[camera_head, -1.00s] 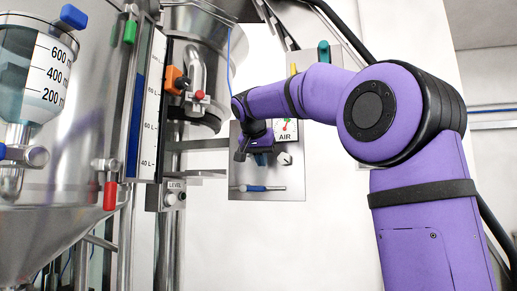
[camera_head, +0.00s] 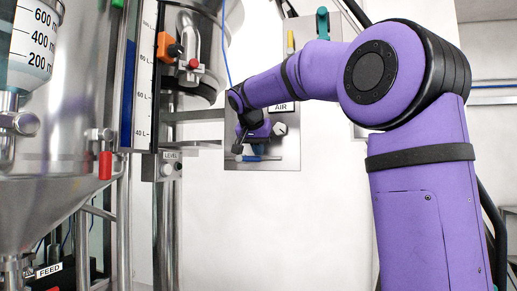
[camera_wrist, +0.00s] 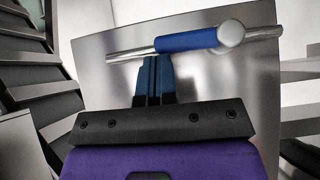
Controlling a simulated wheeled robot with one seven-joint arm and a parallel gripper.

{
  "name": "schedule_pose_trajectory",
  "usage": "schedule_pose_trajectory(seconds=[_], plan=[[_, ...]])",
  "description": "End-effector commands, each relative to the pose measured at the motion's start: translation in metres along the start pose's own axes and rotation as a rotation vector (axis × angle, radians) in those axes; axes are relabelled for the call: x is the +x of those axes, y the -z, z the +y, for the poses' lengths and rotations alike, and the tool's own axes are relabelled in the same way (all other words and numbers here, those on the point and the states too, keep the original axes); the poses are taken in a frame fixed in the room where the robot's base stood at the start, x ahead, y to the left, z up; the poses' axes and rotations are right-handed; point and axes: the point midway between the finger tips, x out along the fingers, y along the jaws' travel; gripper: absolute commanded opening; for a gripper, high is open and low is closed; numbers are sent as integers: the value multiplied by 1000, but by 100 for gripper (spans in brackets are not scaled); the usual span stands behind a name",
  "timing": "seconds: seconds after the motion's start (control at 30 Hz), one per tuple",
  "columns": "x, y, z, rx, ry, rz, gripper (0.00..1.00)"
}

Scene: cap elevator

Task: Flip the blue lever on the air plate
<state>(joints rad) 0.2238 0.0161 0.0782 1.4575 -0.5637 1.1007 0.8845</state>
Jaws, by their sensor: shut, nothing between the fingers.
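The air plate (camera_head: 287,153) is a grey metal panel on the white wall, with an AIR label (camera_head: 283,106) partly behind my arm. Its blue lever (camera_head: 266,158) lies about horizontal low on the plate. In the wrist view the lever is a silver rod with a blue sleeve (camera_wrist: 187,41) and a round silver pivot (camera_wrist: 230,33) right of it. My gripper (camera_wrist: 155,58) is shut and empty. Its fingertips are just under the rod, near the sleeve's left end; I cannot tell whether they touch. In the head view my gripper (camera_head: 240,150) covers the lever's left part.
A small knob (camera_head: 280,129) sits above the lever on the plate. Left of it stand a metal post with a LEVEL box (camera_head: 168,168), a level scale (camera_head: 144,90), an orange-handled valve (camera_head: 166,47) and a large steel tank (camera_head: 60,130). The wall below the plate is clear.

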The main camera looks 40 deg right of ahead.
Motion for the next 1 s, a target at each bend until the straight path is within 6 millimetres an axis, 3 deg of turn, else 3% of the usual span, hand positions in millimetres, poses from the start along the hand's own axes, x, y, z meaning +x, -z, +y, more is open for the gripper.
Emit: schedule_pose_trajectory(seconds=[0.37,1.0], plan=[[9,-9,3,124,122,-1,0],[38,-39,1,523,520,0,0]])
